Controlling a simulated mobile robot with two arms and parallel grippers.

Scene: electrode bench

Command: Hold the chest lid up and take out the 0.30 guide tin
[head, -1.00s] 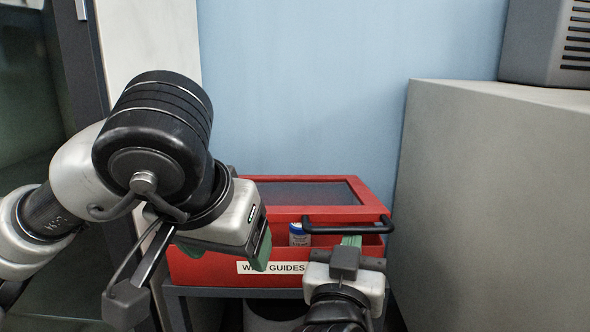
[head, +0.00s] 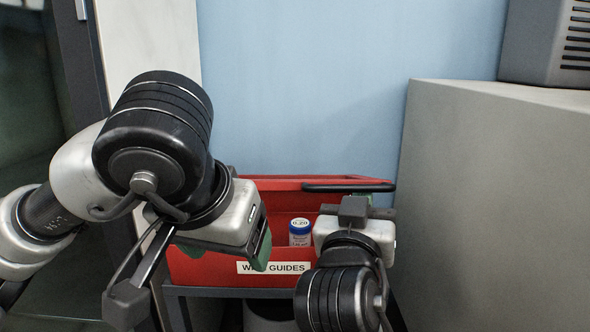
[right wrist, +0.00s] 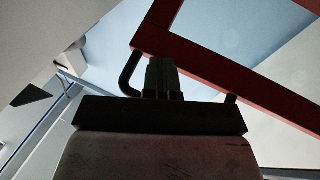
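The red chest (head: 212,269) stands on a grey stand, with a white label that ends in "GUIDES". Its red lid (head: 285,183) is tilted up, with a black bar handle (head: 348,187) on its front edge. A white tin with blue bands (head: 300,233) stands inside; its top appears to read 0.20. No tin reading 0.30 can be made out. My right gripper (head: 355,205) is at the handle; in the right wrist view its fingers (right wrist: 161,76) are closed around the bar. My left gripper (head: 228,252) hangs over the chest's left front, fingers apart and empty.
A large grey cabinet (head: 490,200) stands close on the right, with a vented grey unit (head: 550,45) on top. A blue wall (head: 300,90) is behind the chest. My left arm hides the chest's left part, and my right arm its front right.

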